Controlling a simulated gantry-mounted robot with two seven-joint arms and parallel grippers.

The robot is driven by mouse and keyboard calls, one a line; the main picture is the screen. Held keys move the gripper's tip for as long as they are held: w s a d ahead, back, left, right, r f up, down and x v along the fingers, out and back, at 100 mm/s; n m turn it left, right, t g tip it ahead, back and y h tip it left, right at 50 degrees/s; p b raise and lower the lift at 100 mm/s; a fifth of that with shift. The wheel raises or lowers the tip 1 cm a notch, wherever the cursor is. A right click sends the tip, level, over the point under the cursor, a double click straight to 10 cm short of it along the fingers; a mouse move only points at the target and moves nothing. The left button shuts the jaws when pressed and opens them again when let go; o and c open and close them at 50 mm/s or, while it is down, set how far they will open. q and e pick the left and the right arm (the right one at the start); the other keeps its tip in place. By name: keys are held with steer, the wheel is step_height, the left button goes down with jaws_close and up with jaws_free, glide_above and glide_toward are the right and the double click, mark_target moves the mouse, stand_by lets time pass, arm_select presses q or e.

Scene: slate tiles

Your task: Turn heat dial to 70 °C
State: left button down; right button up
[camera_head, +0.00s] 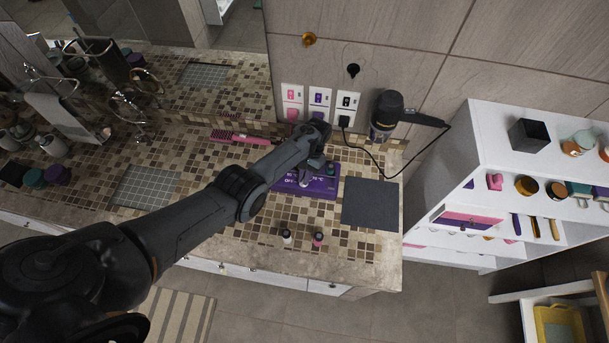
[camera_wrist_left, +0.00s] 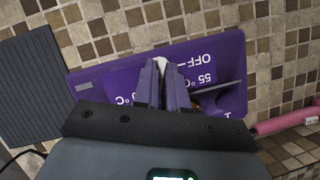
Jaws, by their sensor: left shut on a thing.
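A purple heat panel (camera_head: 325,193) with white lettering lies on the mosaic-tiled counter. In the left wrist view, the panel (camera_wrist_left: 98,80) shows "OFF", "55 °C" and a partly hidden "0 °C" marking. A white dial (camera_wrist_left: 160,65) shows at the tips of my left gripper (camera_wrist_left: 165,78). The fingers are close together and shut on the dial, over the middle of the panel. In the head view my left gripper (camera_head: 306,172) reaches down onto the panel and hides part of it. Where the dial points cannot be told. My right gripper is not in view.
A dark grey mat (camera_head: 370,204) lies right of the panel. A pink tool (camera_head: 240,137) lies behind it to the left. Two small bottles (camera_head: 318,240) stand at the front. A black dryer (camera_head: 385,112) hangs on the wall, its cord near the mat. White shelves (camera_head: 440,180) stand right.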

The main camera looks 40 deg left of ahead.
arm_select(q)
steer(key=shift+s+f+m+y, duration=0.15)
steer(key=shift+m+y, duration=0.25)
steer(key=shift+m, duration=0.6)
steer(key=shift+f, duration=0.1)
steer(key=c, duration=1.2)
jaws_free()
steer(key=p+v, duration=0.3)
steer(key=v, duration=0.8)
steer(key=shift+d, duration=0.1)
